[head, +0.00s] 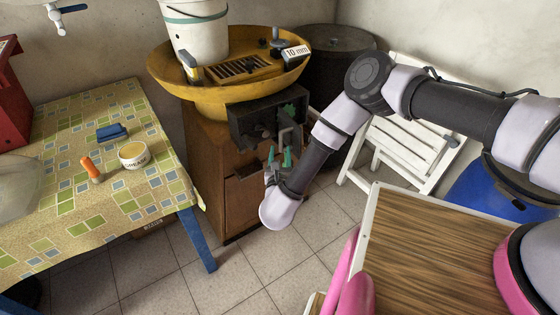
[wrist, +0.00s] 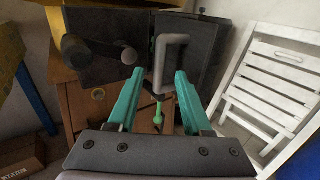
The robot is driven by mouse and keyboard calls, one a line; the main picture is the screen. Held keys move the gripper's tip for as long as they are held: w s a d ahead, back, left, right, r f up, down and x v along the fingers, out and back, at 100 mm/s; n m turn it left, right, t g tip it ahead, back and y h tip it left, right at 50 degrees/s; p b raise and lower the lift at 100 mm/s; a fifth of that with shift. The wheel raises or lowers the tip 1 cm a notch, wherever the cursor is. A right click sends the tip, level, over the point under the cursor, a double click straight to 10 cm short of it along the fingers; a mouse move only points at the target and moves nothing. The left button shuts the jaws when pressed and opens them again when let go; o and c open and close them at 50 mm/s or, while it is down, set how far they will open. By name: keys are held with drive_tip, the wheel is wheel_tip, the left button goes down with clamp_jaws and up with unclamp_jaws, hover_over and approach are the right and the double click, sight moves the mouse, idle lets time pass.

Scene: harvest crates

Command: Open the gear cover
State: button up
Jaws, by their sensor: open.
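The dark gear cover (head: 245,120) sits under the yellow basin (head: 225,105), at the front of the wooden cabinet (head: 237,195). In the wrist view its dark panel (wrist: 205,62) carries a grey bar handle (wrist: 161,50). My gripper (head: 279,158) is in front of and slightly below the housing. It is open, and its two green fingers show in the wrist view (wrist: 153,76). The handle's lower part appears between the fingertips, with no clear contact. Whether the cover stands ajar is hard to tell.
A dark crank with a round knob (wrist: 75,50) is left of the handle. A white bucket (head: 200,35) stands on the basin. A folding white chair (head: 410,145) stands at right. A table (head: 75,220) at left holds a grease tub (head: 133,155).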

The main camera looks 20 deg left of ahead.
drive_tip(key=v, duration=0.5)
idle(0.3)
